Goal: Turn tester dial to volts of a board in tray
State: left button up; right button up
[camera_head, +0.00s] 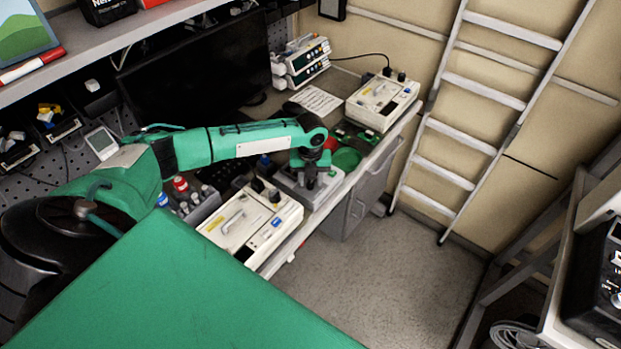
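My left gripper (314,180) points down over a grey box-shaped device (325,194) on the workbench, which may be the tester. The gripper's dark fingers are small here and I cannot tell whether they are apart or touch the device. The device's dial is not visible, being hidden by the gripper or too small. Green pieces that may be boards (369,137) lie behind the gripper, beside a round green item (346,158); I cannot make out a tray there. My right gripper is not in view.
A white unit with a handle (240,222) stands nearer me and another white unit (376,110) stands at the bench's far end. A dark monitor (200,75), stacked pumps (301,65) and a paper sheet (316,101) are behind.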

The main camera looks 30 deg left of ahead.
pick_arm(q)
notch_tip(320, 180, up, 7)
jog(key=p, duration=0.5)
jog(key=shift+f, duration=0.1)
dwell(0.8)
